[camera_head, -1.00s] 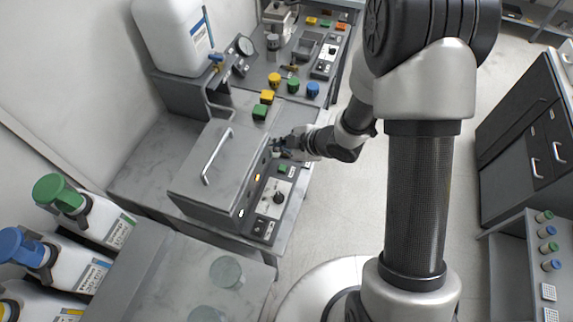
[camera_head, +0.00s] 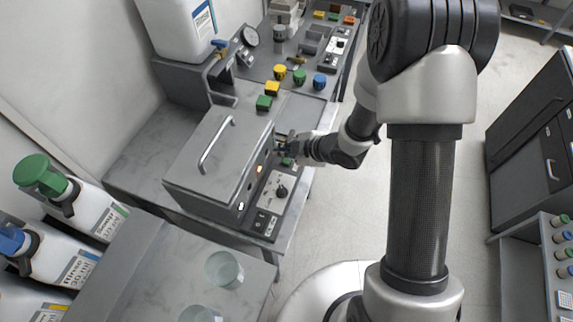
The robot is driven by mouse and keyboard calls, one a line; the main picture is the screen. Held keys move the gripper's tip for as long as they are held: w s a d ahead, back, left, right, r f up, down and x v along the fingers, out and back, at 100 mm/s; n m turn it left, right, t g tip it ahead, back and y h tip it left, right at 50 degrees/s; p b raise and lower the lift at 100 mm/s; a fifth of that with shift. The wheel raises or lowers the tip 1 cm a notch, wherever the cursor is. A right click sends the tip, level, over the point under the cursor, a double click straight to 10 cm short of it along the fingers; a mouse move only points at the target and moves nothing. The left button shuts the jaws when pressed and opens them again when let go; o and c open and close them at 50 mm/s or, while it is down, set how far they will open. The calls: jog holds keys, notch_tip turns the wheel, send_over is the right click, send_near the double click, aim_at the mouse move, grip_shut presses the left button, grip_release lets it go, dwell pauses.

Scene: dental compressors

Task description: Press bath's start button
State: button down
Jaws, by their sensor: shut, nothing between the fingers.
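The bath (camera_head: 208,172) is a grey metal box with a lid and a bar handle (camera_head: 217,145), left of centre. Its control panel (camera_head: 272,196) faces right and carries a black dial (camera_head: 282,191), a dark rocker switch (camera_head: 262,221) and small lit indicators. A green button (camera_head: 287,162) shows partly at the panel's far end. My gripper (camera_head: 281,147) is shut and empty, at the far end of the panel, close to the green button and partly over it. I cannot tell whether the fingertips touch the button.
Green and yellow blocks and coloured knobs (camera_head: 299,76) stand on the bench behind the bath. A white canister (camera_head: 178,25) is at the back left. Capped bottles (camera_head: 83,207) and glass beakers (camera_head: 224,269) are at the front left. Open floor (camera_head: 335,215) lies right of the bench.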

aim_at(285, 162)
jog(key=shift+f+b, duration=0.4)
jog(key=shift+f, duration=0.4)
dwell(0.8)
jog(key=shift+f+b, duration=0.4)
jog(key=shift+f, duration=0.05)
jog(key=shift+f+b, duration=0.45)
dwell(0.5)
dwell(0.3)
jog(key=shift+r+p, duration=0.8)
jog(key=shift+r, duration=0.1)
jog(key=shift+r, duration=0.15)
notch_tip(285, 162, up, 5)
jog(key=p, duration=0.4)
